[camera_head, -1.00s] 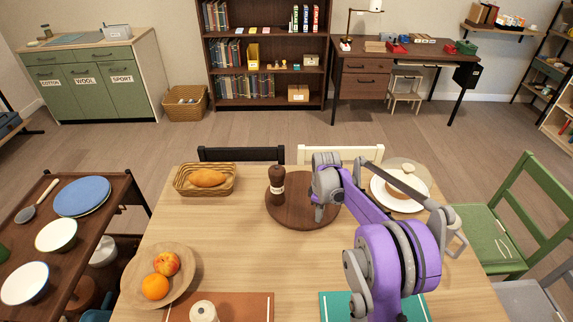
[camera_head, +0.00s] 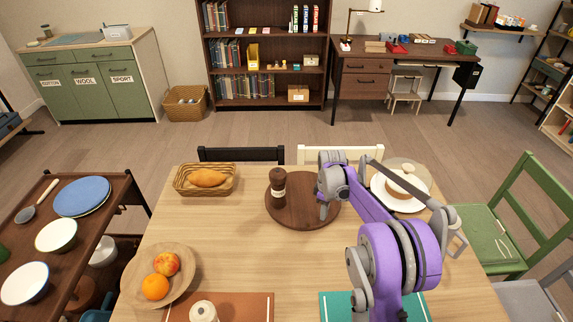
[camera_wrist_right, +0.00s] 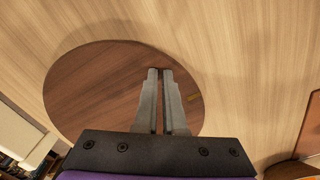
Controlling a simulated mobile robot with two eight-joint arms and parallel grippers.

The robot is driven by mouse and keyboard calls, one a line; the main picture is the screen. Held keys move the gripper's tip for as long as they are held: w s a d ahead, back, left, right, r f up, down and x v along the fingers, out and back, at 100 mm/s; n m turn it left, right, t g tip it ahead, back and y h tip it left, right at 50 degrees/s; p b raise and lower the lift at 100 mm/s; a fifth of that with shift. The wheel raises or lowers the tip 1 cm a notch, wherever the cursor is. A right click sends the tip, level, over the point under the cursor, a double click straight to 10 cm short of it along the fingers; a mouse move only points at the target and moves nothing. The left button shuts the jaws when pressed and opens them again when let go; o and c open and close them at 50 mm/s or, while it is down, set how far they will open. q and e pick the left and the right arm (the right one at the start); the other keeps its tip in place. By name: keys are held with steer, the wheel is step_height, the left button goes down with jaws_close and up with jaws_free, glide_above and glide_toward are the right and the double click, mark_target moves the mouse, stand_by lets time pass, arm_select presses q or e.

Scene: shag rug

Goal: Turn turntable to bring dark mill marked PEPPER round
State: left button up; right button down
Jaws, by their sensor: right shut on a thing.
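The round dark wood turntable (camera_head: 300,215) lies on the table (camera_head: 235,235). The dark mill (camera_head: 278,187) stands upright near its left back edge, with a small pale label too small to read. My right gripper (camera_head: 324,212) reaches down to the right part of the turntable. In the right wrist view its two fingers (camera_wrist_right: 160,75) are close together over the turntable (camera_wrist_right: 95,90), with a thin gap between them. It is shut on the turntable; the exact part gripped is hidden. My left gripper is out of view.
A bread basket (camera_head: 188,190) is left of the turntable. A white plate (camera_head: 418,206) is at its right, partly behind my arm. A fruit plate (camera_head: 183,290) and a pale cylinder (camera_head: 203,312) are in front.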

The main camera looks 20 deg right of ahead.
steer(key=shift+w+d+f, duration=0.1)
steer(key=shift+d, duration=0.1)
steer(key=shift+w+r+p, duration=0.1)
steer(key=shift+r+p, duration=0.35)
steer(key=shift+r, duration=0.35)
steer(key=shift+r+p, duration=1.2)
steer(key=shift+r, duration=1.5)
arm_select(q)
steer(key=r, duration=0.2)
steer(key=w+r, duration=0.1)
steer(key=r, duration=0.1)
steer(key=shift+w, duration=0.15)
